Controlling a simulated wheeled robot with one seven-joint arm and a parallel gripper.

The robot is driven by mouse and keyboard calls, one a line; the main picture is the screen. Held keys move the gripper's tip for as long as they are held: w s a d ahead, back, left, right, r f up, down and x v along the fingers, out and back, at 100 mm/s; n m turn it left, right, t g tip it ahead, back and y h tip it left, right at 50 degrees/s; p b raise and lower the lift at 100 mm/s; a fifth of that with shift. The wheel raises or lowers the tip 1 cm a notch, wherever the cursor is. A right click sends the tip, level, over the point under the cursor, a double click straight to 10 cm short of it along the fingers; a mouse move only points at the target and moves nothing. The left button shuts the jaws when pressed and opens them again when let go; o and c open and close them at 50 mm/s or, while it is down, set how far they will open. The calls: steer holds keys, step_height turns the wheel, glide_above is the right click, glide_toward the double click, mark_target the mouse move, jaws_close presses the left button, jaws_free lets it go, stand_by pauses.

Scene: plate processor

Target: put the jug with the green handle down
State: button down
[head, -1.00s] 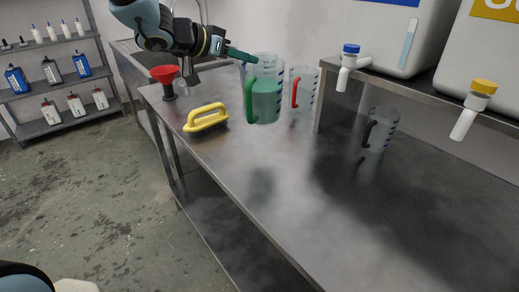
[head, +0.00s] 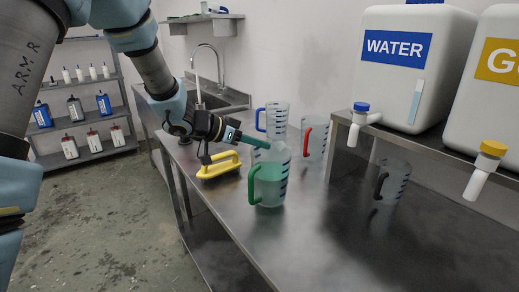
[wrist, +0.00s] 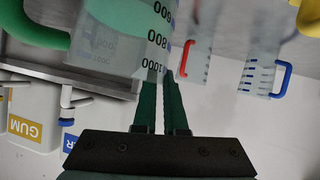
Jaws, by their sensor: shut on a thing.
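The jug with the green handle (head: 271,187) is clear, holds green liquid and is upright at the steel table (head: 225,222). Its base looks at or very near the tabletop; I cannot tell if it touches. Its handle points left. My gripper (head: 262,143) reaches in from the left and is shut on the upper wall of this jug. In the wrist view the picture is upside down: the dark green fingers (wrist: 160,105) meet the jug's marked wall (wrist: 120,42), with the green handle (wrist: 32,28) at upper left.
A blue-handled jug (head: 277,122) and a red-handled jug (head: 317,138) stand close behind. A black-handled jug (head: 394,183) is at right, below the shelf with the WATER tank (head: 410,75). The front tabletop is clear.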

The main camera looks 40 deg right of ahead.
steer(key=shift+f, duration=0.8)
steer(key=c, duration=1.4)
jaws_free()
steer(key=shift+f, duration=0.15)
steer(key=shift+c, duration=0.2)
steer(key=o, duration=0.5)
steer(key=shift+c, duration=0.2)
steer(key=shift+a, duration=0.1)
steer(key=b+v, duration=0.1)
steer(key=v, duration=1.1)
steer(key=shift+b, duration=0.35)
steer(key=shift+w, duration=0.1)
